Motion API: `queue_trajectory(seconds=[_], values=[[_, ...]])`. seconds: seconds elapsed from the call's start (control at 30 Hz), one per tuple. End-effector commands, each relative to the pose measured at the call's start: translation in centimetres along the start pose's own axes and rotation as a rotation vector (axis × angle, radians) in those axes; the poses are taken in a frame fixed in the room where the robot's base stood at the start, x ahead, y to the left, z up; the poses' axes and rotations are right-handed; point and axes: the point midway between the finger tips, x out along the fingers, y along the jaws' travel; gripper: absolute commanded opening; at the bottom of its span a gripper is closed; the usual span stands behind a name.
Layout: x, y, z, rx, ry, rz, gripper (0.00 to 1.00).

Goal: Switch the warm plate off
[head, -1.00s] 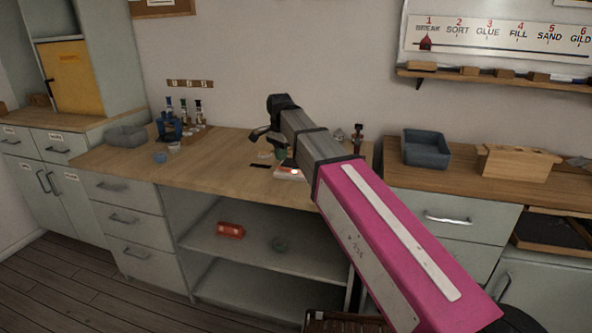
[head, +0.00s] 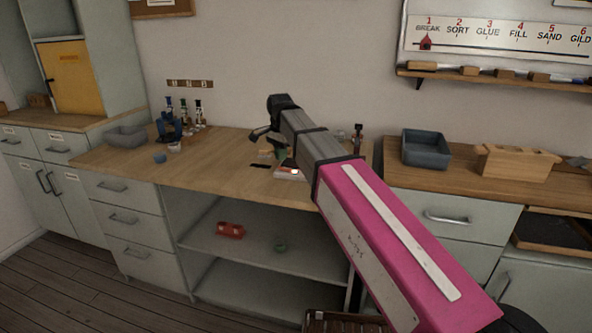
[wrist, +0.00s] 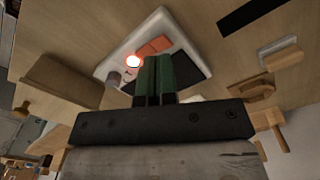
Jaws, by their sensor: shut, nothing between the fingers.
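The warm plate (wrist: 195,62) is a white slab with a dark top area, an orange-red patch (wrist: 156,46), a glowing round light (wrist: 133,61) with a reddish rim and a small grey knob-like part (wrist: 113,78). In the head view the warm plate (head: 287,174) lies on the wooden bench, partly hidden by my arm. My gripper (wrist: 157,58) has green fingers, shut and empty, over the plate beside the glowing light. The wrist view does not show whether the fingertips touch it. In the head view my gripper (head: 281,154) is small, just above the plate.
A black strip (head: 260,166) lies left of the plate on the bench (head: 215,172). Bottles (head: 184,113) and a grey tray (head: 126,136) stand farther left. A dark bin (head: 426,148) stands on the right counter. The bench's front left is clear.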

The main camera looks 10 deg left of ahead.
Motion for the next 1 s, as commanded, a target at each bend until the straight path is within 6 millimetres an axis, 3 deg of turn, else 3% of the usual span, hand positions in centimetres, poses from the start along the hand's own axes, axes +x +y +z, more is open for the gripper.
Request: queue_trajectory(seconds=[1.0], values=[[1.2, 0.0, 0.0, 0.0, 0.0, 0.0, 0.0]])
